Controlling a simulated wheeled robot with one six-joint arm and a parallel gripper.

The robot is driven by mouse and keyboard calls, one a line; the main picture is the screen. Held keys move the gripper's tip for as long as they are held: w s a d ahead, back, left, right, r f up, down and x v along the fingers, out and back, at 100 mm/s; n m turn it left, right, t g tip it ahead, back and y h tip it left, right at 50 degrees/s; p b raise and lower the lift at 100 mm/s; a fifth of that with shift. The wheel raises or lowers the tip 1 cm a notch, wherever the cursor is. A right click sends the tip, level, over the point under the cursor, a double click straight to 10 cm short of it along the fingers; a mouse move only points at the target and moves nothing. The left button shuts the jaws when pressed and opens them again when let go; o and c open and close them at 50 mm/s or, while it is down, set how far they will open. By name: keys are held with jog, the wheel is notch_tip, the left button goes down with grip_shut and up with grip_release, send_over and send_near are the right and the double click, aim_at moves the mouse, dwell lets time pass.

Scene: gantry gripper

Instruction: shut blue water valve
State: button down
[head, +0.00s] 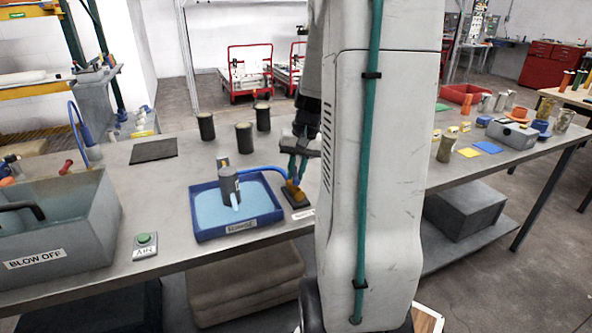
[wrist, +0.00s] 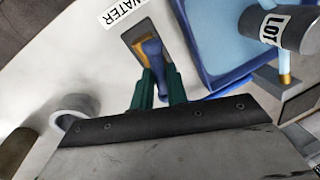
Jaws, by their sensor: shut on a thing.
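The water valve has a brass-yellow body (wrist: 141,45) on a dark plate, with a blue handle (wrist: 152,52). A "WATER" label (wrist: 122,12) lies beside it in the wrist view. My gripper (wrist: 159,88) has its two green fingers on either side of the blue handle and is shut on it. In the head view my gripper (head: 296,176) is over the valve (head: 293,191), right of the blue tray (head: 208,233). My arm stands close on the right there. The fingers partly hide the handle, and its exact angle is hard to tell.
A grey cylinder (head: 229,183) stands in the tray of light-blue liquid, and a blue hose (head: 262,168) runs from the tray toward the valve. Dark cups (head: 244,138) stand behind. A green AIR button (head: 145,240) and a "BLOW OFF" tank (head: 60,240) are at the left.

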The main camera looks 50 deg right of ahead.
jog(key=m, duration=0.3)
jog(key=m+h, duration=0.1)
jog(key=m, duration=0.3)
jog(key=shift+s+t, duration=0.1)
jog(key=shift+t, duration=0.2)
jog(key=m+h, duration=0.1)
jog(key=m, duration=0.3)
jog(key=shift+a, duration=0.1)
jog(key=shift+m+h, duration=0.4)
jog(key=shift+m, duration=1.5)
jog(key=shift+r, duration=0.1)
jog(key=c, duration=1.4)
grip_release()
jog(key=shift+a, duration=0.1)
jog(key=v, duration=0.7)
jog(key=shift+r, duration=0.4)
